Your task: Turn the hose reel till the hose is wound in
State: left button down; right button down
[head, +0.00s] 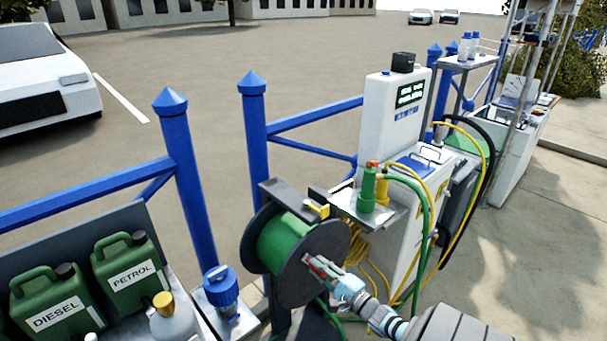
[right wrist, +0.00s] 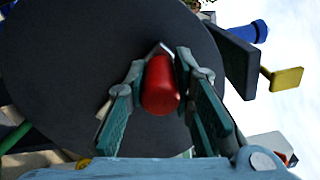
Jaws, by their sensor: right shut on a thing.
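The hose reel (head: 285,255) stands at the middle of the head view, with a dark round side plate and green hose wound on its drum (head: 282,241). Its dark plate (right wrist: 60,75) fills much of the right wrist view. A red crank handle (right wrist: 161,86) sticks out from the plate towards my right wrist camera. My right gripper (head: 316,268) is at the plate's front face. In the right wrist view its two fingers (right wrist: 160,95) are shut on the red handle, one on each side. Green hose (head: 325,308) hangs below the reel. My left gripper is not in view.
A white service pedestal (head: 401,115) with a shelf, green and yellow hoses stands right of the reel. Blue fence posts (head: 254,125) rise behind it. Green fuel cans (head: 128,270) and a blue-capped fitting (head: 221,287) are at the left. Open pavement lies at the right.

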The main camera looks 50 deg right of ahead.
jog(key=shift+s+d+r, duration=0.15)
jog(key=shift+d+r, duration=0.2)
jog(key=shift+d, duration=0.35)
jog(key=c, duration=1.4)
grip_release()
jog(key=shift+d, duration=0.1)
jog(key=shift+o, duration=0.2)
jog(key=s+a, duration=0.1)
jog(key=s, duration=1.1)
jog(key=shift+a, duration=0.4)
